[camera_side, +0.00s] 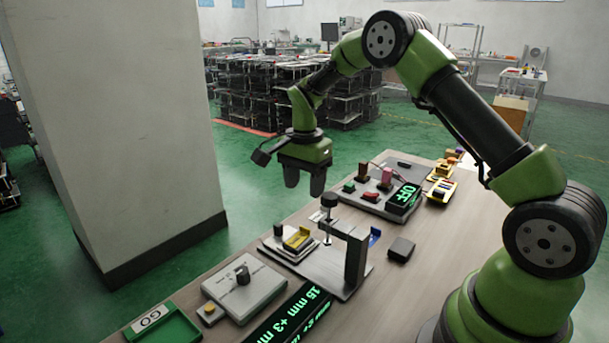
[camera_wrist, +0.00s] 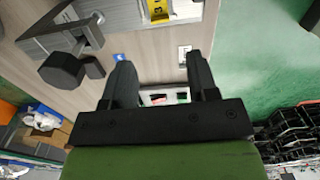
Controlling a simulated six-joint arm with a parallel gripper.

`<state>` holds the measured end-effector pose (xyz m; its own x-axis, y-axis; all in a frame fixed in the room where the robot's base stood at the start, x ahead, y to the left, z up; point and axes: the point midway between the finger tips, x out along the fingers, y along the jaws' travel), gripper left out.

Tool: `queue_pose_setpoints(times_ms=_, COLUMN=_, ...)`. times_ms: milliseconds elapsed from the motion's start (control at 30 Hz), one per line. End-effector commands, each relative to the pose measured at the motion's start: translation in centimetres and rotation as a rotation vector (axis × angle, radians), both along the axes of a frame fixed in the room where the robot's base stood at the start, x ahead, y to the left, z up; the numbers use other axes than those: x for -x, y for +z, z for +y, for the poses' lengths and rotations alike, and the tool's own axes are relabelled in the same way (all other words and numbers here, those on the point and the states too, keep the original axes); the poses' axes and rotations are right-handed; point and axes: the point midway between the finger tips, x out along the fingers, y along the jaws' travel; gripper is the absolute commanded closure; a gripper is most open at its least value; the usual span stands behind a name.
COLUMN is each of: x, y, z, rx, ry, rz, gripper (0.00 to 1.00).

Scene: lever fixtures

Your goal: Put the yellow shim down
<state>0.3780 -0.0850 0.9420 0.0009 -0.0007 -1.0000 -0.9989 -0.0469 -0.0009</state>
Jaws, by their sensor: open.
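The yellow shim (camera_side: 297,240) lies on a low fixture beside the clamp in the side view. A yellow piece with dark lettering, likely the same shim (camera_wrist: 158,10), shows at the top edge of the wrist view, on a grey metal part. My gripper (camera_side: 304,186) is open and empty, in the air above the table, with its fingers pointing down. In the wrist view my gripper (camera_wrist: 163,72) has its two fingers apart with nothing between them. The shim is clear of the fingers.
A clamp post with a black knob (camera_side: 329,200) stands next to the shim's fixture, close to my gripper. A lever box (camera_side: 245,286), a green tray (camera_side: 165,328) and a display (camera_side: 290,318) stand at the front. A panel reading OFF (camera_side: 405,196) stands farther back.

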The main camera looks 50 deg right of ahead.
Motion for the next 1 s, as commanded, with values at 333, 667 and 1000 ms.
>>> queue_pose_setpoints(times_ms=333, x=1.1, y=5.9, z=1.5, rx=-0.002, ry=0.114, rz=-0.069, gripper=0.46)
queue_pose_setpoints(times_ms=667, x=10.1, y=16.5, z=7.1, rx=0.040, ry=0.582, rz=-0.337, gripper=0.46)
queue_pose_setpoints(times_ms=1000, x=20.9, y=18.4, z=10.6, rx=0.162, ry=1.011, rz=-0.590, gripper=0.46)
